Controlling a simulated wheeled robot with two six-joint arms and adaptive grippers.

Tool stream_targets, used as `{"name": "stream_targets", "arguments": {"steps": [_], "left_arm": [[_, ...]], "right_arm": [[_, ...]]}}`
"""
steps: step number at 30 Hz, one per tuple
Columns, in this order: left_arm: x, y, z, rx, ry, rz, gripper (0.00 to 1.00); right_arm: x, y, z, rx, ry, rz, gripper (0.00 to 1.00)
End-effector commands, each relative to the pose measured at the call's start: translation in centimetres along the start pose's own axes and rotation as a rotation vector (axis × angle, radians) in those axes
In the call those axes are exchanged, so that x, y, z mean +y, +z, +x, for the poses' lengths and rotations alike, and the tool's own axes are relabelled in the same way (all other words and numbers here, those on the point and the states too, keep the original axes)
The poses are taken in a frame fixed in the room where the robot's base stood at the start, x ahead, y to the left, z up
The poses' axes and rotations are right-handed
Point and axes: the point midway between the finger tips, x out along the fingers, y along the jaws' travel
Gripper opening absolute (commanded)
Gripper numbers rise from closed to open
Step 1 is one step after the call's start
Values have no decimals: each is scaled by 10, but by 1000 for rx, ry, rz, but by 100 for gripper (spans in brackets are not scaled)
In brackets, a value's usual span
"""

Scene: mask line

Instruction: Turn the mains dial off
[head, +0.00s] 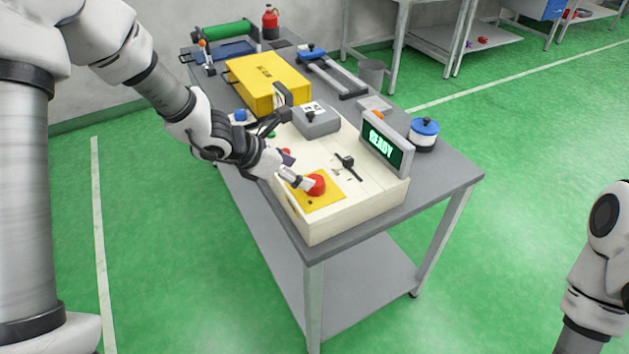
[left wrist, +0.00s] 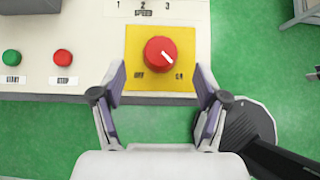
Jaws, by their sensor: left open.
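The mains dial is a red round knob (head: 316,185) on a yellow plate (head: 325,202) at the near end of the cream control panel (head: 340,215). In the left wrist view the dial (left wrist: 161,54) has a white mark pointing down and right, towards the "ON" label; "OFF" is at the plate's lower left. My left gripper (left wrist: 159,82) is open, with its fingertips apart on either side of the plate's lower part, just short of the dial. In the head view the left gripper (head: 302,183) is close beside the dial.
A green start button (left wrist: 11,58) and red stop button (left wrist: 62,58) sit left of the dial. A black speed switch (head: 347,163) and a "READY" display (head: 387,146) stand behind it. A grey box (head: 317,122) and yellow case (head: 268,84) are farther back.

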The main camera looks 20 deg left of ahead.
Motion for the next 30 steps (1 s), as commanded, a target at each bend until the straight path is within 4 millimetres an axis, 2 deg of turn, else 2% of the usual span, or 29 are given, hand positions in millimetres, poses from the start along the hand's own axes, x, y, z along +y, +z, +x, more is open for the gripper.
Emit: {"name": "stream_targets", "arguments": {"steps": [6, 9, 12, 18, 19, 21, 24, 30], "left_arm": [[-2, -2, 43, 8, -2, 6, 74], [-1, -1, 58, 7, -1, 6, 74], [-1, -2, 65, 6, -2, 7, 74], [-1, -2, 66, 5, -2, 6, 74], [-1, -2, 66, 5, -2, 6, 70], [-1, -2, 66, 5, -2, 6, 45], [-1, -2, 66, 6, -2, 6, 14], [-1, -2, 66, 7, -4, 8, 14]], "right_arm": [[0, 0, -3, 0, 0, 0, 46], [0, 0, -5, 0, 0, 0, 46], [0, 0, -6, 0, 0, 0, 46], [0, 0, -5, 0, 0, 0, 46], [0, 0, -5, 0, 0, 0, 46], [0, 0, -5, 0, 0, 0, 46], [0, 0, -5, 0, 0, 0, 46], [0, 0, -6, 0, 0, 0, 46]]}}
